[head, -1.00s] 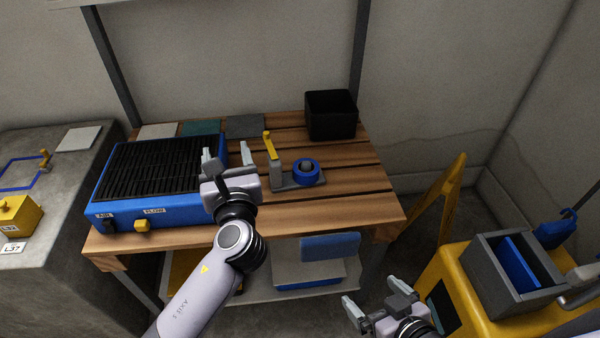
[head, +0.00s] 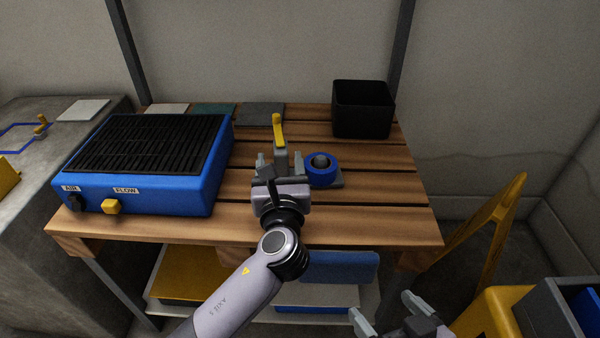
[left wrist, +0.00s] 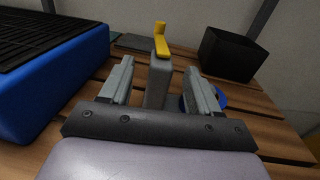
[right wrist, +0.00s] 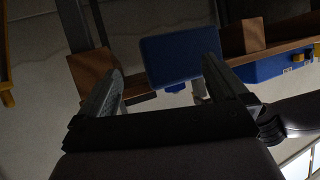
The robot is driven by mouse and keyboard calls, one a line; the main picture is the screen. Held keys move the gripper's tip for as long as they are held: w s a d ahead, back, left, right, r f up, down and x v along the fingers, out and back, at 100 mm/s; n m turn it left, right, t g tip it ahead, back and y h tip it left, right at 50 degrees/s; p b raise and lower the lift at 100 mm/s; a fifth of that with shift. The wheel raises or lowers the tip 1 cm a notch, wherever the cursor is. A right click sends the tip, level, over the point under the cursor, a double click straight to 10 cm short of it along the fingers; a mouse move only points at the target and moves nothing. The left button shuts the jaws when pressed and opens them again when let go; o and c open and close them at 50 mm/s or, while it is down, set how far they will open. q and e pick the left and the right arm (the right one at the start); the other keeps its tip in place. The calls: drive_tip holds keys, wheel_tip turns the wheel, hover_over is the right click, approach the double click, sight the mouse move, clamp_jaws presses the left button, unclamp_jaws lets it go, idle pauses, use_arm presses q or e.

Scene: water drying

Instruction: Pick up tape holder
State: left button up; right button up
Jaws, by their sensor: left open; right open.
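The tape holder stands on the slatted wooden table, with a grey base, a grey upright post (left wrist: 158,84) and a yellow arm (head: 278,130) on top. A blue tape roll (head: 321,168) sits on its right side. My left gripper (head: 280,160) is open just in front of the post. In the left wrist view the post shows between the two open fingers (left wrist: 160,82), and the roll (left wrist: 222,98) is partly hidden behind the right finger. Whether the fingers touch the post cannot be told. My right gripper (head: 392,312) is open and empty, low in front of the table.
A blue box with a black grille (head: 150,145) stands left on the wooden table (head: 385,215). A black bin (head: 362,108) stands at the back right. Flat tiles (head: 260,114) lie along the back. A yellow folding sign (head: 488,225) stands right of the table.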

sight(281, 157)
use_arm(q)
drive_tip(key=w+b, duration=0.1)
drive_tip(key=w, duration=0.1)
drive_tip(key=w+b, duration=0.1)
drive_tip(key=w, duration=0.1)
drive_tip(key=shift+w+a+f, duration=0.15)
drive_tip(key=shift+w, duration=0.65)
clamp_jaws()
use_arm(e)
drive_tip(key=shift+w+a+f+m+y, duration=0.2)
drive_tip(key=shift+a+y, duration=0.1)
drive_tip(key=shift+a, duration=0.2)
drive_tip(key=shift+w+a+f+m+y, duration=0.15)
drive_tip(key=shift+a+y, duration=0.15)
drive_tip(key=shift+a, duration=0.2)
